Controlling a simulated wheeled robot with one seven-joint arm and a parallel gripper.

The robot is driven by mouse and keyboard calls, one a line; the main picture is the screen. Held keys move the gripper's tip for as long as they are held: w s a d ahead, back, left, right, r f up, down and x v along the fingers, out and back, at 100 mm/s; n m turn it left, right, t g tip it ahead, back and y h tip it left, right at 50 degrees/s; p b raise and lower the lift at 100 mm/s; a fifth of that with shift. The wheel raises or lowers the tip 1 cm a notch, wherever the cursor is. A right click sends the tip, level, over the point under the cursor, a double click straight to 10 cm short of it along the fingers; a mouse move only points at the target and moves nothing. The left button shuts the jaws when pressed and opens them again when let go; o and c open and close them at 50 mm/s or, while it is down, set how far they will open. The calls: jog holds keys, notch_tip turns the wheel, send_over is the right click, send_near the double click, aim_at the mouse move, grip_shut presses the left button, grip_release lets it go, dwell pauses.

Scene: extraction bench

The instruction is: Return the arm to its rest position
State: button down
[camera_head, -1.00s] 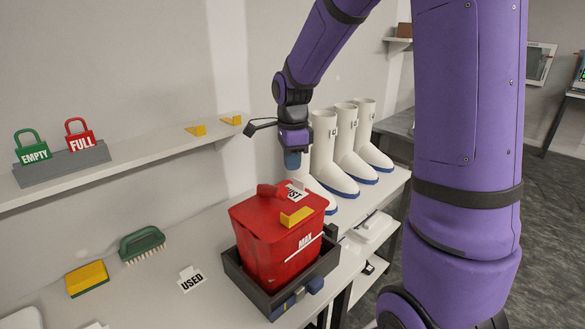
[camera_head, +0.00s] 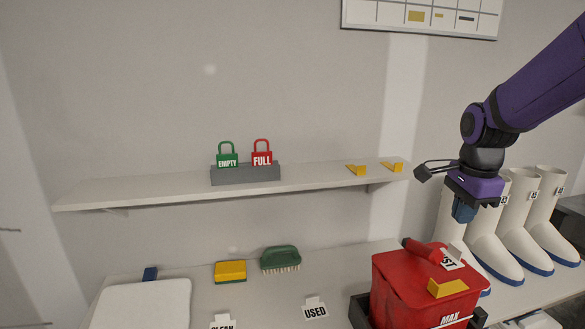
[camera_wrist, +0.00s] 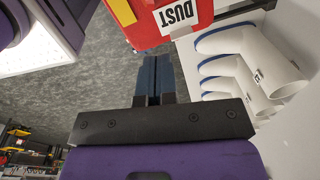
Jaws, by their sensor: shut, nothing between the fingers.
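My gripper (camera_head: 463,212) is at the right in the head view, at the end of my purple arm. It points down above and beside the back right of the red dust bin (camera_head: 392,289), apart from it as far as I can tell. In the wrist view, the blue fingers of my gripper (camera_wrist: 154,62) are together with nothing between them. The bin's red lid with its DUST label (camera_wrist: 177,14) shows at the top of the wrist view.
White boots (camera_head: 487,247) with blue soles stand behind my gripper. A wall shelf (camera_head: 130,193) holds green and red padlock tags (camera_head: 262,155) and yellow wedges (camera_head: 356,169). A green brush (camera_head: 280,258) and a yellow sponge (camera_head: 230,271) lie on the bench. The air above the bench's left is clear.

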jog(key=s+a+r+n+t, duration=0.2)
jog(key=s+r+n, duration=0.2)
jog(key=s+n, duration=0.4)
jog(key=s+a+r+n+t, duration=0.2)
jog(key=s+r+n, duration=0.2)
jog(key=s+n, duration=0.5)
jog(key=s, duration=0.2)
jog(key=shift+s+a+r, duration=0.35)
